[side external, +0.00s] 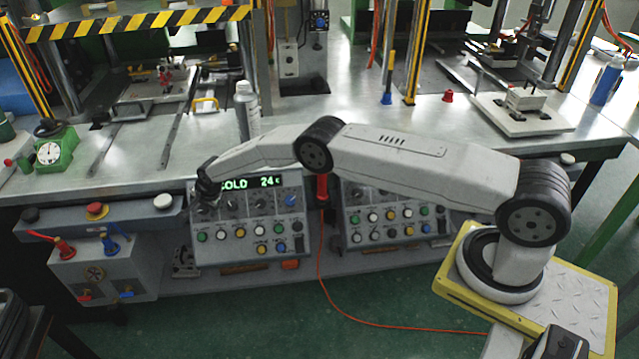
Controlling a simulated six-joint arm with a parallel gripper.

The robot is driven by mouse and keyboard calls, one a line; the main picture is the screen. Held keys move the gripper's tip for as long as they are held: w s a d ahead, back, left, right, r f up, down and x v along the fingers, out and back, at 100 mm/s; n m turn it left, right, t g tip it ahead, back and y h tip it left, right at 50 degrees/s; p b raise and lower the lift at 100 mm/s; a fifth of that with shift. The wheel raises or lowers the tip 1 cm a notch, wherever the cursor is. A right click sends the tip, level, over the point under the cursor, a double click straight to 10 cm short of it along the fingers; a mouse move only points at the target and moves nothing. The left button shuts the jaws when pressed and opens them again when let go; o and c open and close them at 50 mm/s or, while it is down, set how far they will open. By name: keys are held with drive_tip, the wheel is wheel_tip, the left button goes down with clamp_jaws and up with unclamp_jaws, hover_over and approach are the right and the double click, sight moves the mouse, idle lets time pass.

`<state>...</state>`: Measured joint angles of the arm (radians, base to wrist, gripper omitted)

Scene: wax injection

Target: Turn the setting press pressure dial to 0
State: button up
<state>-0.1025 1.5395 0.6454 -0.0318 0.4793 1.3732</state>
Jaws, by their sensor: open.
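I cannot read labels to tell which is the setting press pressure dial. My gripper (204,193) is at the panel's upper left corner, just above the leftmost dial (203,208). It is open and small in view; I cannot tell whether it touches the dial.
A second, similar panel (385,230) is to the right, behind my arm. A red-handled item (321,188) hangs between the panels. A grey bottle (247,108) stands on the bench (330,115). A valve box (105,270) with red and blue handles is at left. An orange cable (330,290) runs across the floor.

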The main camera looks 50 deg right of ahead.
drive_tip(key=v, duration=0.6)
drive_tip(key=shift+s+r, duration=0.2)
idle(0.4)
drive_tip(key=shift+f, duration=0.1)
drive_tip(key=s+f+m+t+h, duration=0.1)
drive_tip(key=s+f+m+t, duration=0.4)
drive_tip(key=m+t, duration=0.4)
drive_tip(key=shift+a+f+m, duration=0.15)
drive_tip(key=shift+a+m, duration=0.2)
drive_tip(key=shift+m, duration=1.75)
drive_tip(key=shift+w, duration=0.3)
drive_tip(key=shift+x, duration=3.7)
